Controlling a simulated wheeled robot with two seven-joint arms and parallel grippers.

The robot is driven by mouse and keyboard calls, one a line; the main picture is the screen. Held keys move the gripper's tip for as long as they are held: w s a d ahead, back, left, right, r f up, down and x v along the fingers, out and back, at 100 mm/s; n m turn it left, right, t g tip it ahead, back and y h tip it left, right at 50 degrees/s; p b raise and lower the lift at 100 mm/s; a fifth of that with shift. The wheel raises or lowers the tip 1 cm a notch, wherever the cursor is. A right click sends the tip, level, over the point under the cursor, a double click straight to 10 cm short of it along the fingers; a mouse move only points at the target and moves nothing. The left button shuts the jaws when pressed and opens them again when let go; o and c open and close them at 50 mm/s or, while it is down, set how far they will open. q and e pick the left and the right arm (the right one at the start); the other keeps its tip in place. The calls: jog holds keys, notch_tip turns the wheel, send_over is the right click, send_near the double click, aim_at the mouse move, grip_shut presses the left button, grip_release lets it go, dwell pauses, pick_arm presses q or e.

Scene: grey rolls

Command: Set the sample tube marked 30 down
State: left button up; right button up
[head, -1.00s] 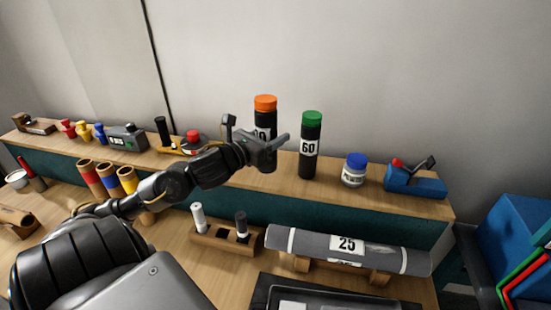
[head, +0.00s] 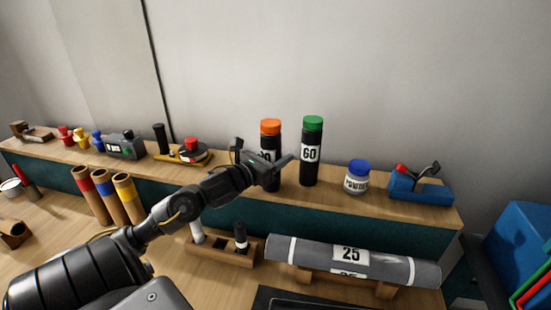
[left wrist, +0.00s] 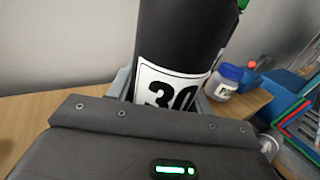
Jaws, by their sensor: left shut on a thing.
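The sample tube marked 30 is black with an orange cap (head: 271,128) and stands upright at the raised shelf (head: 225,178). My left gripper (head: 268,160) is shut around its middle and partly covers its label. In the left wrist view the label reads 30 on the tube (left wrist: 185,45), between the jaws (left wrist: 165,92). The tube's lower end is at or just above the shelf top; I cannot tell if it touches. My right gripper is not in view.
A green-capped tube marked 60 (head: 311,152) stands close on the right. Beyond it are a blue-lidded jar (head: 357,178) and a blue tool (head: 420,188). A grey roll marked 25 (head: 400,268) lies on the lower bench. A red-knobbed device (head: 192,152) stands left.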

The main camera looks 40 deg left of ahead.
pick_arm(q)
jog(key=shift+f, duration=0.15)
jog(key=o, duration=1)
jog(key=shift+s, duration=0.1)
jog(key=s, duration=0.6)
jog(key=s+p, duration=0.1)
jog(key=s, duration=0.4)
jog(key=shift+s+a+r, duration=0.1)
jog(key=shift+s+r, duration=0.1)
jog(key=shift+s, duration=0.2)
